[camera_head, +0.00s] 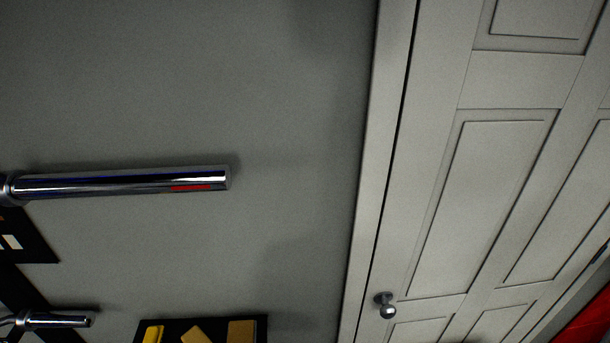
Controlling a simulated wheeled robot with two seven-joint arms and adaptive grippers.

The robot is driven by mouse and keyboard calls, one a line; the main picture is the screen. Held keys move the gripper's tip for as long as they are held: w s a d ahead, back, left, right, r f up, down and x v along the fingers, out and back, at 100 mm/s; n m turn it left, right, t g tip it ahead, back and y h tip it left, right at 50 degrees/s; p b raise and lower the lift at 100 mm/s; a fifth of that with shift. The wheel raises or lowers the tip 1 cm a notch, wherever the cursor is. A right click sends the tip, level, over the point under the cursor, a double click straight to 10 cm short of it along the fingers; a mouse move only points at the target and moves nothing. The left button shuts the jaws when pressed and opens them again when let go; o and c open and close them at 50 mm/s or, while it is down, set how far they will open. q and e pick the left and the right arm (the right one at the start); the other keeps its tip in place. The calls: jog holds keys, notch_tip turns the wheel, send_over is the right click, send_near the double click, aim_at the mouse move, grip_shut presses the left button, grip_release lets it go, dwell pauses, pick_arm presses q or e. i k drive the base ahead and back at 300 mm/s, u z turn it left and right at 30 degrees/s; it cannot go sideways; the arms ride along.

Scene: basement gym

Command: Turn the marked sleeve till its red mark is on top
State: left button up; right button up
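The marked sleeve (120,183) is a shiny chrome cylinder at the left of the head view. It lies nearly level in the picture, with a collar at the left edge and its free end pointing right. Its red mark (190,188) is a short stripe near the free end, on the lower part of the side facing me, not on top. Nothing touches the free end. Neither of my grippers is in view.
A smaller chrome bar (55,320) sticks out at the lower left. A dark board (262,324) with yellow and tan pieces is at the bottom. A pale panelled door (490,200) with a round knob (386,306) fills the right. The grey wall around the sleeve is bare.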

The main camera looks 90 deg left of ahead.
aim_at(205, 178)
jog(key=u, duration=0.1)
jog(key=i, duration=0.2)
jog(key=u, duration=3.65)
jog(key=i, duration=0.5)
jog(key=z, duration=0.05)
